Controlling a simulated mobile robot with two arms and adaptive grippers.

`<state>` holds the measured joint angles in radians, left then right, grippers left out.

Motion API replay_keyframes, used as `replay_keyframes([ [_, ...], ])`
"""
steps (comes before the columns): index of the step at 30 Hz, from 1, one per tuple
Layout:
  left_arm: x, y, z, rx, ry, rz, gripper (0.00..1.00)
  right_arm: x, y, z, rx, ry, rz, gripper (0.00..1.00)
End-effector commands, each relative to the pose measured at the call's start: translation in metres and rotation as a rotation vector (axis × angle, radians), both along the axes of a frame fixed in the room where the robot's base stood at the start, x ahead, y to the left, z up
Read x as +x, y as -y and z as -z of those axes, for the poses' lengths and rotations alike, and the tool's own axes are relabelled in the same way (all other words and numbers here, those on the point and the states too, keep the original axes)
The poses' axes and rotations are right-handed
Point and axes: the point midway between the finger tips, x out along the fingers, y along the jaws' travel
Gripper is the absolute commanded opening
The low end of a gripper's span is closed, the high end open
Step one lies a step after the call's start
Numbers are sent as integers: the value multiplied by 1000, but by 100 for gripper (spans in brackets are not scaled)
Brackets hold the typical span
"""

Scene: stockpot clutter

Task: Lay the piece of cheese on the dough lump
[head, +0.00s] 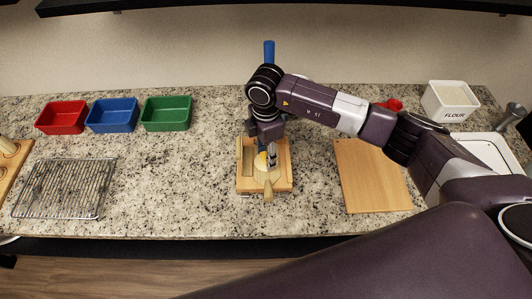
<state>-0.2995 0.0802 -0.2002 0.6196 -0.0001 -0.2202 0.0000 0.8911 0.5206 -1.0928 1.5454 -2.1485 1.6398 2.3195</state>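My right gripper (271,163) points down over a small wooden tray (286,184) in the middle of the counter. Directly under its fingers is a pale, cream-coloured rounded lump (264,175), which looks like the dough. A small yellow patch (262,160), which may be the cheese, shows beside the fingers at the lump's far side. The fingers partly hide it, so I cannot tell whether they grip it or whether it touches the lump. My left gripper is not in view.
Red (62,118), blue (113,115) and green (167,113) bins stand at the back left. A wire rack (65,188) lies at the left. A wooden board (372,177) and a flour box (449,101) are at the right.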

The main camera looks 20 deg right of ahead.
Motion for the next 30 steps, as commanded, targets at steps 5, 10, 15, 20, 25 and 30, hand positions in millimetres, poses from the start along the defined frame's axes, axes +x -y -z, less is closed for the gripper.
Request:
replay_keyframes([
  [5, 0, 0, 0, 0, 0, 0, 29, 0, 0, -1, 0, 0, 0, 53],
  [10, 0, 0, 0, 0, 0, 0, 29, 0, 0, -1, 0, 0, 0, 53],
  [15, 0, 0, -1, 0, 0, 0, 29, 1, 0, -7, 0, 3, 0, 53],
  [20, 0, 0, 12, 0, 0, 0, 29, 2, 0, -34, 2, 7, -1, 53],
  [25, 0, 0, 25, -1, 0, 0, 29, 2, 0, -72, 1, 8, -1, 53],
  [30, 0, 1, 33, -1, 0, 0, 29, 2, 0, -103, 1, 5, -1, 53],
])
